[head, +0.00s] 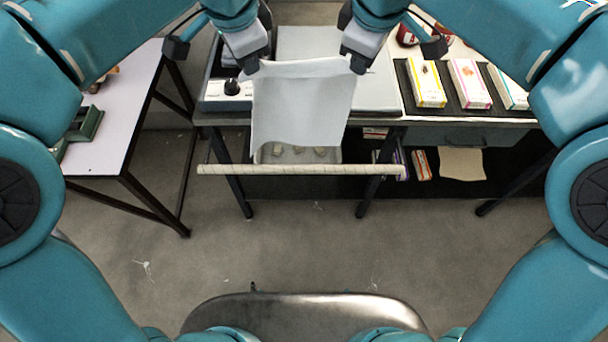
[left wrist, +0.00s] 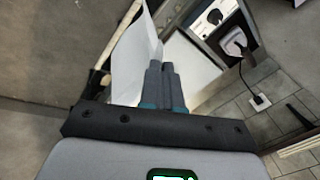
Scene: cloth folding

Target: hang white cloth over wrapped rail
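The white cloth (head: 302,105) hangs between my two grippers in the head view, its top edge slightly sagging. Its lower edge is just above and behind the wrapped rail (head: 300,169), a pale horizontal bar; I cannot tell whether they touch. My left gripper (head: 251,68) is shut on the cloth's upper left corner. My right gripper (head: 357,66) is shut on the upper right corner. In the left wrist view, the fingers (left wrist: 160,70) are together at the cloth (left wrist: 133,55), and the rail (left wrist: 97,80) shows to the left.
A desk (head: 440,118) behind the cloth carries several small boxes (head: 428,84) on a dark mat at the right. A white side table (head: 115,115) stands at the left.

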